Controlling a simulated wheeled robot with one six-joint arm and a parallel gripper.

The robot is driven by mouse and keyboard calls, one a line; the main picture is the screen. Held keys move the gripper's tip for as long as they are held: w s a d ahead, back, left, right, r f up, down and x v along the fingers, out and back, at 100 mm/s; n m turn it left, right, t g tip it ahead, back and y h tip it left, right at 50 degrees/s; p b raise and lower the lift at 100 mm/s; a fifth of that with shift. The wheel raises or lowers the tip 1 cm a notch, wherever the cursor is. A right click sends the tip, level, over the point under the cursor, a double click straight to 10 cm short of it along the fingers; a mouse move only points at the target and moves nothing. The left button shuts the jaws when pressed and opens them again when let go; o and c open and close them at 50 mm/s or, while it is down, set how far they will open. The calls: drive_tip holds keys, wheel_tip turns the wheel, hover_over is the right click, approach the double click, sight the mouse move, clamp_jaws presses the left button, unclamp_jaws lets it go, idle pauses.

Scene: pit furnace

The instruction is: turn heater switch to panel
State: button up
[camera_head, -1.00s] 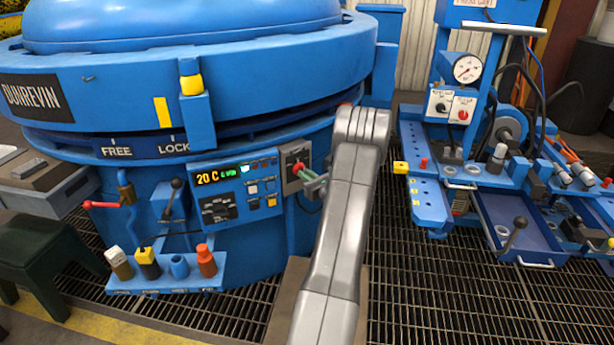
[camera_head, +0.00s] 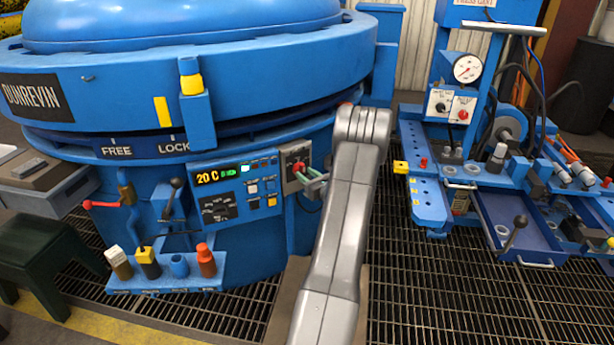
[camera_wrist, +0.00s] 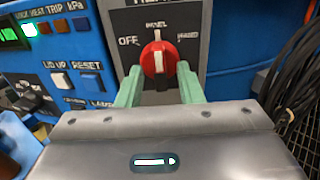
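The heater switch (camera_wrist: 158,59) is a round red knob with a white pointer bar on a grey plate. Its pointer stands upright, towards the PANEL label (camera_wrist: 156,24) above it; OFF is to its left and another label is to its right. The switch also shows in the head view (camera_head: 298,167), right of the blue control panel. My gripper (camera_wrist: 159,72) has its two green fingers on either side of the knob's lower half. The fingertips are close to its edges; whether they press on it is not clear. In the head view my gripper (camera_head: 312,184) is partly hidden by my arm.
The blue control panel (camera_head: 238,188) has a display reading 20 C and several buttons. Black cables (camera_wrist: 292,85) hang right of the switch plate. A blue pump bench (camera_head: 428,203) stands to the right.

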drive_tip(key=p+v, duration=0.1)
drive_tip(key=v, duration=1.2)
drive_tip(key=shift+s+d, duration=0.2)
drive_tip(key=shift+s, duration=0.1)
drive_tip(key=b+x, duration=0.1)
drive_tip(key=x, duration=1.3)
